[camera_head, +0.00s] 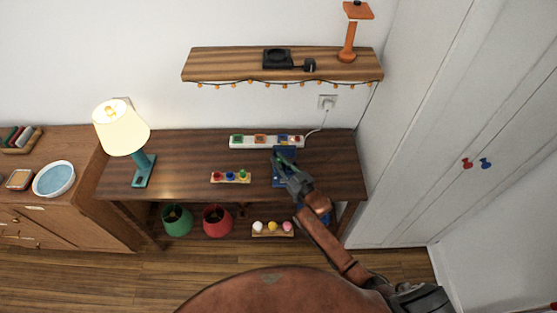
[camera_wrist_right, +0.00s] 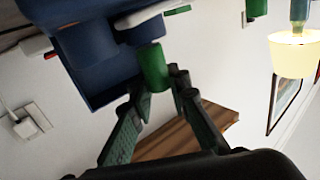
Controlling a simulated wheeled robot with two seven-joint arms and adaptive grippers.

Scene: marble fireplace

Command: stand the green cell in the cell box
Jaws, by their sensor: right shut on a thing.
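The green cell (camera_wrist_right: 154,68) is a short green cylinder between the fingertips of my right gripper (camera_wrist_right: 160,82) in the wrist view. My right gripper is shut on it. The dark blue cell box (camera_wrist_right: 108,92) is close beside the cell in that view, and the cell's far end meets or overlaps a dark blue part of it. I cannot tell whether the cell is inside the box. In the head view the blue box (camera_head: 284,182) stands on the table, right of the middle, partly covered by my right gripper (camera_head: 279,161). My left gripper is not in view.
A white power strip (camera_head: 248,144) with coloured pieces lies behind the box. A small wooden holder (camera_head: 220,181) with coloured pieces is left of it. A lit lamp (camera_head: 122,128) stands at the left. A wall shelf (camera_head: 225,65) hangs above. The table's middle left is clear.

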